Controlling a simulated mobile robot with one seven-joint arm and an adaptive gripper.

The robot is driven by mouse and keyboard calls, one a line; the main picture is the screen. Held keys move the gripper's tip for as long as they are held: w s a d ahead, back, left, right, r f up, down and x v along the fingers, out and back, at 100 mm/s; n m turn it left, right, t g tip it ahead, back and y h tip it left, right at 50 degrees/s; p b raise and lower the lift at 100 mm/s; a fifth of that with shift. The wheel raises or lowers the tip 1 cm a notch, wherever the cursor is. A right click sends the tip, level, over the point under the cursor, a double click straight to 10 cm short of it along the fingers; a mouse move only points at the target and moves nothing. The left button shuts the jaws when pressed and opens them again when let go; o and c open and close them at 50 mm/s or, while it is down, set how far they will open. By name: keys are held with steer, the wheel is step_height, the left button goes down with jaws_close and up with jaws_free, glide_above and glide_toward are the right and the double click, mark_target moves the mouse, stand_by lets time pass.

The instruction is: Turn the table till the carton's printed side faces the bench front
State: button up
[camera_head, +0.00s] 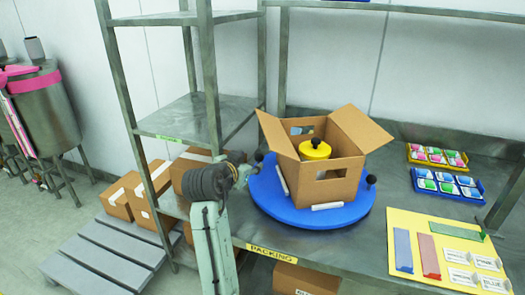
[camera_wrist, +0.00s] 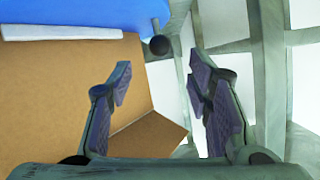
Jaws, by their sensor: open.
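The blue round table (camera_head: 300,215) lies on the bench and bears an open brown carton (camera_head: 322,188), which stands upright with its flaps up. I see hand holes but no clear print on the carton sides in view. Black knobs stand at the table's rim, one at the right (camera_head: 371,180) and one at the left (camera_head: 258,156). My gripper (camera_wrist: 162,80) is open and empty. In the wrist view a black knob (camera_wrist: 159,45) shows beyond and between the fingertips, apart from them. The carton (camera_wrist: 50,95) fills that view's left side.
A yellow-lidded container (camera_head: 315,150) is in the carton. White bars (camera_head: 327,206) lie by the carton on the table. Trays of coloured packets (camera_head: 447,186) and a yellow board (camera_head: 405,225) are at the right. A shelf post (camera_head: 208,80) stands behind my arm.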

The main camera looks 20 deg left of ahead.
mark_target(257, 159)
steer(key=p+x, duration=0.2)
steer(key=x, duration=0.8)
steer(key=shift+d+f+p, duration=0.1)
steer(key=shift+f+p, duration=0.05)
steer(key=shift+p, duration=0.25)
steer(key=shift+c, duration=0.2)
jaws_close()
